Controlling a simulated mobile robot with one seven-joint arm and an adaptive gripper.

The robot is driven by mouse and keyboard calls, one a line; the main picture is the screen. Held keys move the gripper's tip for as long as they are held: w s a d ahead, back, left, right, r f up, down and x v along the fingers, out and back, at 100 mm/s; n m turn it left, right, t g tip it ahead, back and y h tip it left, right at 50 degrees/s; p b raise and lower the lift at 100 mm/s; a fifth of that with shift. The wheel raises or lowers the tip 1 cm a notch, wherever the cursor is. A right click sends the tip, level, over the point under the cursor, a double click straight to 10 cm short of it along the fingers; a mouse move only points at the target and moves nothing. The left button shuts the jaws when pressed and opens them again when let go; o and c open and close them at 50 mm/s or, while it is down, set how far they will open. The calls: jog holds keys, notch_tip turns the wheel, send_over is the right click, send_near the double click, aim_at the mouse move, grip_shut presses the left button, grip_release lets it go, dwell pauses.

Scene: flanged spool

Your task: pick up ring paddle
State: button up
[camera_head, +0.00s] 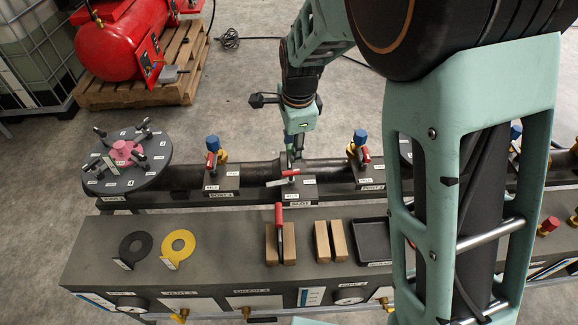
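No ring is at my gripper.
The grey bench (225,262) also bears wooden blocks (322,243), a red-handled tool (279,220) and a black tray (371,239). Blue-topped valves (213,143) stand along the pipe. A round flange (127,162) with clamps is at left. Bench room right of the yellow ring is clear.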

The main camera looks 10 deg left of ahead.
aim_at(289, 147)
jog(key=w+f+n+b, duration=0.1)
jog(key=w+f+n, duration=0.2)
jog(key=n, duration=0.2)
jog(key=w+a+f+n+t+b, duration=0.1)
jog(key=w+f+n+b, duration=0.1)
jog(key=w+f+n, duration=0.1)
jog(key=w+a+f+n+t+b, duration=0.1)
jog(key=w+f+n+b, duration=0.1)
jog(key=n, duration=0.5)
jog(key=shift+w+f+n, duration=0.2)
jog(key=shift+w+f, duration=0.1)
jog(key=shift+w, duration=0.4)
jog(key=shift+w+f+n, duration=0.2)
jog(key=shift+w+f, duration=0.05)
jog(key=shift+w, duration=0.4)
jog(key=shift+a+p+x, duration=0.15)
jog(key=shift+a+x, duration=0.05)
jog(key=shift+x, duration=1.1)
jog(key=shift+a+p+x, duration=0.15)
jog(key=shift+a+x, duration=0.1)
jog(key=shift+x, duration=1.05)
jog(key=shift+c, duration=0.7)
grip_shut()
jog(key=shift+r, duration=0.1)
